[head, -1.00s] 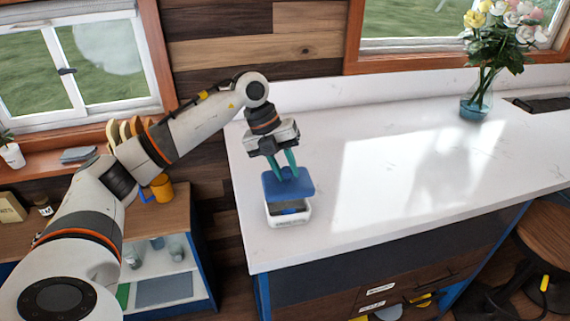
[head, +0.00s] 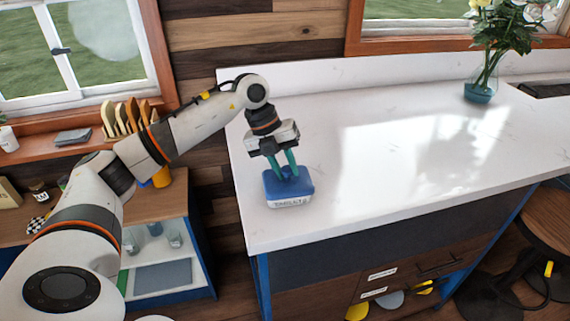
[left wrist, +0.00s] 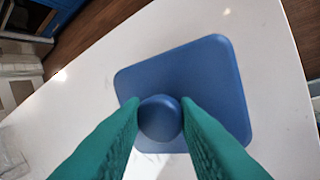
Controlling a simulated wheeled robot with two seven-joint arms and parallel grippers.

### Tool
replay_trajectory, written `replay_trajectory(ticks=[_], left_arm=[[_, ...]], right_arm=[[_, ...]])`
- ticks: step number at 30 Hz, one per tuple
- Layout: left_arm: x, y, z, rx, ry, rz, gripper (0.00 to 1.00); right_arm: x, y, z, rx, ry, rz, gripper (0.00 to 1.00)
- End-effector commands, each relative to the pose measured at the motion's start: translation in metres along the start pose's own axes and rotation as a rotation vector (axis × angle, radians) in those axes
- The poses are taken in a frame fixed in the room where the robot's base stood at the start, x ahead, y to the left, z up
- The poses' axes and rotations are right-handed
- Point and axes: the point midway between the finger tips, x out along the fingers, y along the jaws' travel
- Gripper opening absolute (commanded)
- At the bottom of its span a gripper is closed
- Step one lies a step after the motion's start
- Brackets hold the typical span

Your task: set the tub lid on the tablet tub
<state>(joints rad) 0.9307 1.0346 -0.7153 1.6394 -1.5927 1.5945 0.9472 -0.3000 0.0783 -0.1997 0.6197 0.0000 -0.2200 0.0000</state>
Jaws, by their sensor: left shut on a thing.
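The blue tub lid (head: 289,184) lies over the top of the white tablet tub (head: 290,203) near the left end of the white counter. The tub's front shows dark lettering below the lid. My left gripper (head: 288,175) points down at the lid, its green fingers shut on the lid's round knob. In the left wrist view the lid (left wrist: 185,75) is a rounded blue square with the knob between the fingertips (left wrist: 160,118). It hides the tub there, so the fit at the rim is not fully visible. My right gripper is not in view.
The counter (head: 400,160) is clear to the right of the tub, up to a glass vase of flowers (head: 480,88) at the far right. The counter's front edge is close to the tub. A wooden stool (head: 550,220) stands at the right.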

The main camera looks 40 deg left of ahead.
Motion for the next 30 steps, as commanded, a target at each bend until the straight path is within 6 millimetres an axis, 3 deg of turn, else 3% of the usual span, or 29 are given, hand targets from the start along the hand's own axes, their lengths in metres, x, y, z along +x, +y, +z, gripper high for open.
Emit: replay_trajectory(ticks=[8, 9, 13, 23, 30], left_arm=[[0.001, 0.000, 0.000, 0.000, 0.000, 0.000, 0.00], [0.001, 0.000, 0.000, 0.000, 0.000, 0.000, 0.32], [0.001, 0.000, 0.000, 0.000, 0.000, 0.000, 0.53], [-0.002, 0.000, 0.000, 0.000, 0.001, 0.001, 0.53], [-0.039, 0.000, -0.001, 0.000, 0.005, 0.003, 0.53]], right_arm=[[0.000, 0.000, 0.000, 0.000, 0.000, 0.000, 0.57], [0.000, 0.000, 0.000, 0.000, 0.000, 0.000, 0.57], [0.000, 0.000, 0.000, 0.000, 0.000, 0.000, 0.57], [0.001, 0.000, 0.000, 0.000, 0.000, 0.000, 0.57], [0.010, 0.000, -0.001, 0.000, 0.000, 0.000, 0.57]])
